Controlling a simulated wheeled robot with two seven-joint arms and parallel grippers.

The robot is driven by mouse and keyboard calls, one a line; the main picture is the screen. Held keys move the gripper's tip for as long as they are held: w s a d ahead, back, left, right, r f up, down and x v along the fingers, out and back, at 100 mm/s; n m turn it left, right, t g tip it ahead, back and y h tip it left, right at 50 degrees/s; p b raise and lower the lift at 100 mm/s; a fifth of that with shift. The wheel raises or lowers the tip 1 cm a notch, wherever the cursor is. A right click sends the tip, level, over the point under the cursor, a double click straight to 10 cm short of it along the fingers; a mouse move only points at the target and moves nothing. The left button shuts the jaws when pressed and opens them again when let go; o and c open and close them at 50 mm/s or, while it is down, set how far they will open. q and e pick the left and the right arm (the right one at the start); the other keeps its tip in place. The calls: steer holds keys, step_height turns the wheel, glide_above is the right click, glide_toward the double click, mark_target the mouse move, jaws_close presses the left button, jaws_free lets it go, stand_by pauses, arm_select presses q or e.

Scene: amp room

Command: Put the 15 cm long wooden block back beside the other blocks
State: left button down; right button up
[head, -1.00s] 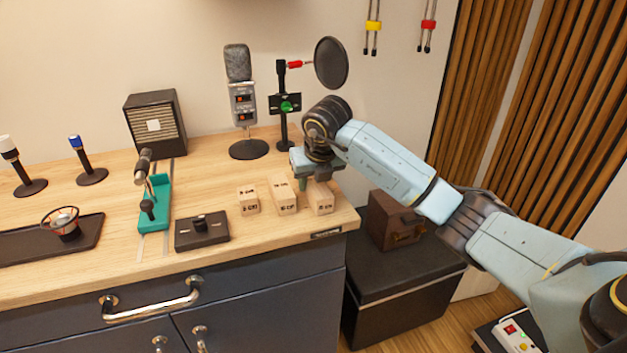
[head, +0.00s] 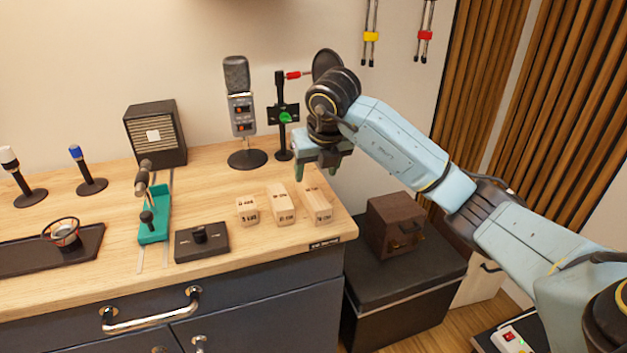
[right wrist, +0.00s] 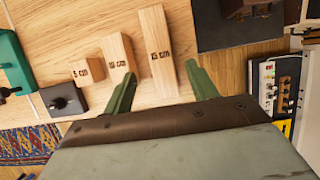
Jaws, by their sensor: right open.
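Three wooden blocks stand in a row near the right end of the wooden tabletop. The 15 cm block (head: 317,206) is the rightmost and longest; its label reads in the right wrist view (right wrist: 158,52). The 10 cm block (head: 281,205) lies to its left, and the 5 cm block (head: 247,211) is leftmost. Narrow gaps part them. My right gripper (head: 323,174) is open and empty above the far end of the 15 cm block. In the right wrist view its green fingers (right wrist: 160,80) spread on either side of that block's near part. My left gripper is not in view.
A black switch box (head: 202,242) and a teal stand (head: 155,215) are left of the blocks. A microphone (head: 242,115) and a pop-filter stand (head: 283,125) rise behind. The table's right edge is close to the 15 cm block; a brown box (head: 395,225) sits lower beyond it.

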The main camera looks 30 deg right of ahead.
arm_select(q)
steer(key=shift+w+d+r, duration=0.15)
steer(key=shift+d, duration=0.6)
arm_select(e)
steer(key=shift+v, duration=1.85)
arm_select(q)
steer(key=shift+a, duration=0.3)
